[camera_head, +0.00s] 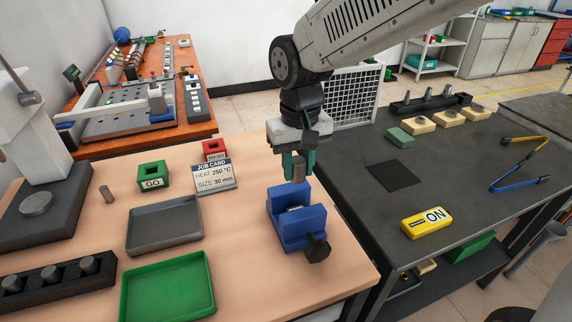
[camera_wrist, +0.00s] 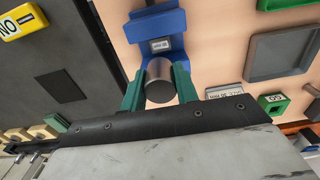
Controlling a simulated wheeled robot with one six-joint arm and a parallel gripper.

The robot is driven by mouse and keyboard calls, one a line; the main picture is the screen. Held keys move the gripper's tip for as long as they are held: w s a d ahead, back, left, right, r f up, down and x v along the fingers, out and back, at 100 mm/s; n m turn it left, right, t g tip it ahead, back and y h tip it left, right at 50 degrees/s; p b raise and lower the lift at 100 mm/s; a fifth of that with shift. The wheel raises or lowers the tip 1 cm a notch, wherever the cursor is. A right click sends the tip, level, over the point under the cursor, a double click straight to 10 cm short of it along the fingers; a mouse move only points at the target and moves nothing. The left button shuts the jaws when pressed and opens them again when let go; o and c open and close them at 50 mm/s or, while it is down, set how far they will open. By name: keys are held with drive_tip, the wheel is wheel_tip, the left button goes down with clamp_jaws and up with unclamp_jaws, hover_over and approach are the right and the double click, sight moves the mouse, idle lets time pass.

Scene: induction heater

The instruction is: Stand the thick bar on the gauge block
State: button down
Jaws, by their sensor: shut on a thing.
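My gripper (camera_head: 298,166) has green fingers and is shut on a grey metal bar (camera_head: 299,171), held upright. In the wrist view the bar (camera_wrist: 161,84) sits between both fingers, its round end facing the camera. The bar is above the blue vise-like block (camera_head: 297,222); I cannot tell whether they touch. That block has a small label in the wrist view (camera_wrist: 160,45). A red block (camera_head: 214,149) stands behind the job card. I cannot tell which is the gauge block.
The job card (camera_head: 214,175) reads 250 °C and 30 mm. A yellow ON box (camera_head: 426,222) is on the dark table.

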drive_tip(key=shift+f, duration=4.5)
drive_tip(key=c, duration=1)
unclamp_jaws()
wheel_tip(320, 180, up, 8)
drive_tip(key=shift+f, duration=0.1)
